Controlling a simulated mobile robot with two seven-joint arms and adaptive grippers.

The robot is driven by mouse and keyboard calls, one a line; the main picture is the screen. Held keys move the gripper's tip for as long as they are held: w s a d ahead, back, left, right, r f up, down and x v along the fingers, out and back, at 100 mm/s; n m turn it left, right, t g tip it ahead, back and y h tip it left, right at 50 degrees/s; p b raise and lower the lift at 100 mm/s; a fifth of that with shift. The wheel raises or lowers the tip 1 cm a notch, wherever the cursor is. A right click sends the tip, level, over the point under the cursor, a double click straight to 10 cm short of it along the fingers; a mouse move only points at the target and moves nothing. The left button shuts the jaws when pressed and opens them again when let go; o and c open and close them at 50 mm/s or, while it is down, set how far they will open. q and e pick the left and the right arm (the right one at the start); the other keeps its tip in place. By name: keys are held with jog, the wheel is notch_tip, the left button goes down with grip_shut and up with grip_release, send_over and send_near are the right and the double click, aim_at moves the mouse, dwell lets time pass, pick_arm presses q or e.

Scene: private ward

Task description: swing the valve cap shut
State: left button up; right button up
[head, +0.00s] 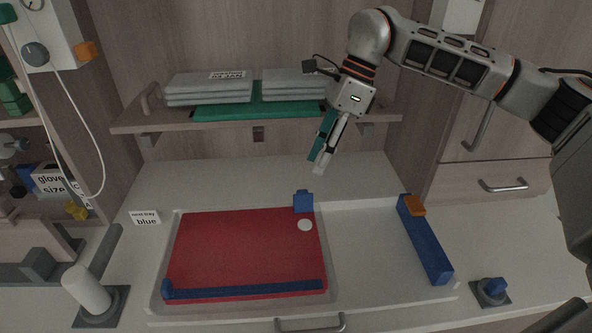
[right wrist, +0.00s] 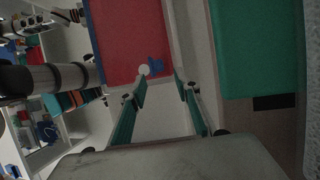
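A red mat (head: 240,250) lies in a shallow pale tray (head: 385,285). At its far right corner a small blue piece (head: 303,201) stands up, with a flat white disc (head: 305,225) just in front of it. These look like the valve cap and valve; the cap appears raised off the disc. The right wrist view also shows the blue piece (right wrist: 157,66) and white disc (right wrist: 144,70). My right gripper (head: 320,162) hangs above and behind the blue piece, touching nothing. Its fingers (right wrist: 160,82) are apart and empty. My left gripper is not in view.
A shelf (head: 380,118) with folded grey linen (head: 210,88) and a green board (head: 240,110) is close behind my right gripper. A white cylinder (head: 87,288) stands front left.

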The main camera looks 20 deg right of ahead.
aim_at(303, 191)
jog(key=shift+p+x, duration=0.3)
jog(key=shift+x, duration=3.55)
jog(key=shift+s, duration=0.2)
grip_shut()
